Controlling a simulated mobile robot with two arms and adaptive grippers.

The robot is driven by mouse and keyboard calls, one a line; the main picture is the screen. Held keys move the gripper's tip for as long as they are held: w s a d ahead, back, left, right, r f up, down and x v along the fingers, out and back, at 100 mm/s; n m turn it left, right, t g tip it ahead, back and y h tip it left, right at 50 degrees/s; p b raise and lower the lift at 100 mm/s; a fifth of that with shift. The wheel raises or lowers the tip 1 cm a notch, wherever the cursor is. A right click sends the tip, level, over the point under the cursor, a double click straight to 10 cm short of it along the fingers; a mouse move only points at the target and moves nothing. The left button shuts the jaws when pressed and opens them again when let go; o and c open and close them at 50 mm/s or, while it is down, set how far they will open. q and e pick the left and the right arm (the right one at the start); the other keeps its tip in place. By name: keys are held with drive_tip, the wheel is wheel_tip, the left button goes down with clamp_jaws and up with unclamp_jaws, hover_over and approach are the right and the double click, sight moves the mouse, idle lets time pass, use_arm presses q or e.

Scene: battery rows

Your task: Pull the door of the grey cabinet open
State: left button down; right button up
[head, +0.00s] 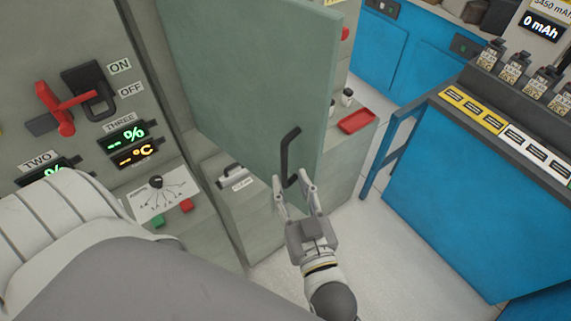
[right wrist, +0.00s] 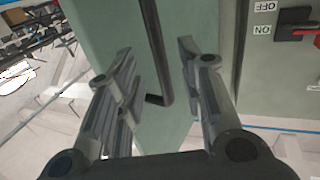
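The grey-green cabinet door (head: 245,70) fills the upper middle of the head view and stands at an angle to the grey control panel on the left. A dark bent bar handle (head: 286,155) is on its face, near the right edge. My right gripper (head: 293,183) is at the lower end of the handle, with its fingers apart. In the right wrist view, the handle (right wrist: 155,50) runs down between the open fingers (right wrist: 158,65), with gaps on both sides. The door (right wrist: 105,35) is behind it. My left gripper is out of view.
The control panel (head: 35,75) has a red lever (head: 60,110) and displays. A low grey unit (head: 235,195) stands beneath the door. A red tray (head: 358,121) is behind the door. A blue bench (head: 460,200) stands right. Pale floor (head: 400,270) is clear between them.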

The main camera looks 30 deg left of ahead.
drive_tip(key=v, duration=0.6)
idle(0.4)
